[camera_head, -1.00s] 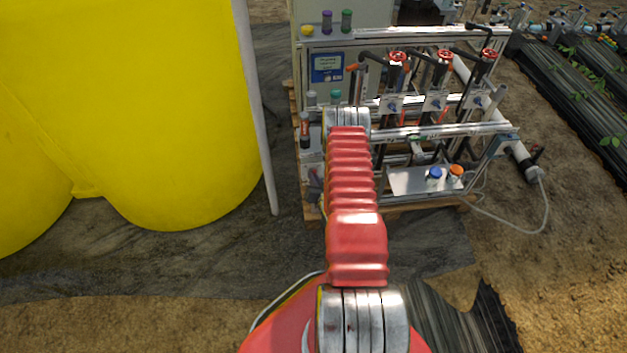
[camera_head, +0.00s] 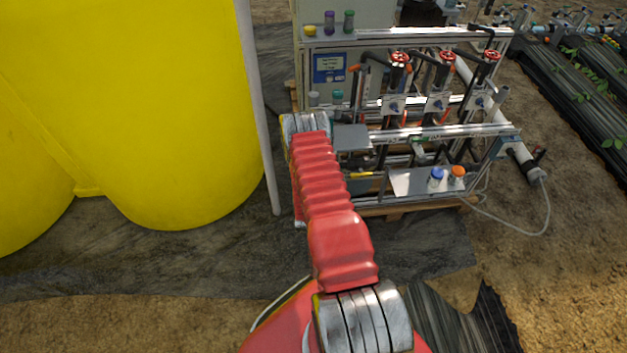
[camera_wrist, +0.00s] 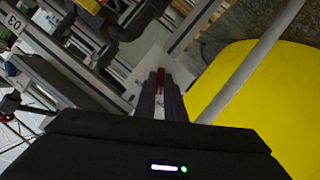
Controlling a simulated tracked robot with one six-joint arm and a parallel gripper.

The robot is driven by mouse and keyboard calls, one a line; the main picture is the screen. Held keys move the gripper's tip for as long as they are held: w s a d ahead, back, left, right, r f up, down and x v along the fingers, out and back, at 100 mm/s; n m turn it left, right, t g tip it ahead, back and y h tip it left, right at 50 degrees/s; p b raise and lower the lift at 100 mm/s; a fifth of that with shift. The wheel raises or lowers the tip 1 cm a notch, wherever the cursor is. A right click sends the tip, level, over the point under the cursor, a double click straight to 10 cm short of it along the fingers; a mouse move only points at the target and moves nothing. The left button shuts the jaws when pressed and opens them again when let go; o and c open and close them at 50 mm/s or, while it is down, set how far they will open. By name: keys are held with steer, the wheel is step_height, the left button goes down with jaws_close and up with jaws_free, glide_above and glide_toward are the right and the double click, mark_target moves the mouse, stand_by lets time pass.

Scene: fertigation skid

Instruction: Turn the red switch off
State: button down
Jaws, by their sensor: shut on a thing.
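In the wrist view my gripper (camera_wrist: 160,88) has its two dark fingers close together on a narrow red piece (camera_wrist: 160,76), which looks like the red switch. It stands in front of a pale plate (camera_wrist: 150,64) on the skid. The fingers hide most of the piece, so I cannot tell its on or off position. In the head view my red arm reaches to the left end of the skid frame (camera_head: 440,133), and the gripper and switch are hidden there.
A yellow tank (camera_head: 150,110) and a pale upright pole (camera_head: 262,120) stand left of the arm. Red valve handwheels (camera_head: 447,58) sit on the skid. A blue-capped bottle (camera_head: 437,178) and an orange-capped bottle (camera_head: 457,175) stand on its lower plate.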

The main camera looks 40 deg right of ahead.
steer(key=shift+w+a+r+n+h, duration=0.15)
steer(key=shift+w+n+h, duration=0.35)
steer(key=shift+n, duration=0.5)
steer(key=c, duration=1.9)
jaws_free()
steer(key=shift+o, duration=0.3)
steer(key=shift+s, duration=0.1)
steer(key=shift+s+d, duration=0.15)
steer(key=shift+d, duration=0.05)
steer(key=shift+a, duration=0.1)
steer(key=v, duration=1.4)
steer(key=shift+f, duration=0.3)
steer(key=shift+a, duration=0.1)
